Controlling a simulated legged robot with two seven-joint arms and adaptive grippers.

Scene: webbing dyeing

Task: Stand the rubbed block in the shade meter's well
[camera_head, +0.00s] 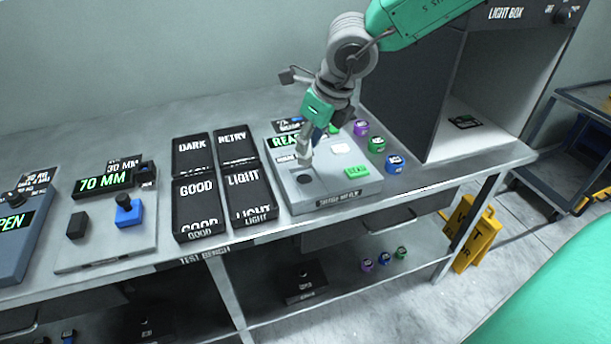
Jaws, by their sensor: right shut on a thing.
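The shade meter (345,192) is a grey box on the bench with a lit green display, a white pad and a green button. My right gripper (305,160) comes down from above, just behind the well and over the meter. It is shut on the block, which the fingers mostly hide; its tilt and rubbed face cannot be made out. A small blue patch shows beside the fingers. My left gripper is not in view.
Black trays labelled DARK (192,137), RETRY, GOOD and LIGHT stand left of the meter. A 70 MM gauge (103,183) is farther left. Purple, green and blue spools (396,164) stand close on the meter's right, before the light box (480,75).

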